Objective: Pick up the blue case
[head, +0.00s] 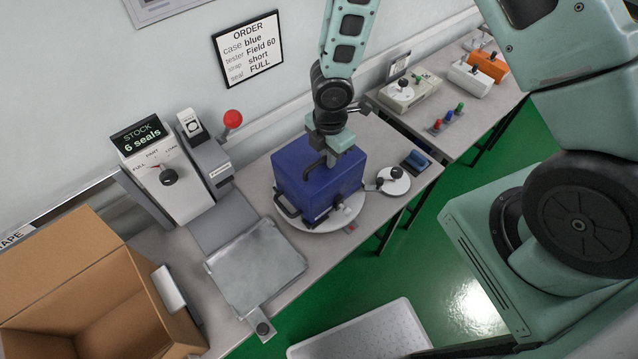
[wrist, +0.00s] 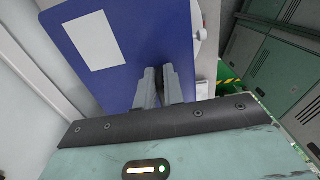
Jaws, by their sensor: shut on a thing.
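The blue case (head: 305,178) stands on a round white plate (head: 306,224) on the bench in the head view. The exact grip point is partly hidden by the fingers.
A metal tray (head: 256,266) lies left of the case, near a dispenser (head: 160,170) and a red-knobbed press (head: 232,120). An open cardboard box (head: 100,290) is at lower left. A small round pad (head: 393,181) and a blue item (head: 416,161) sit close on the right.

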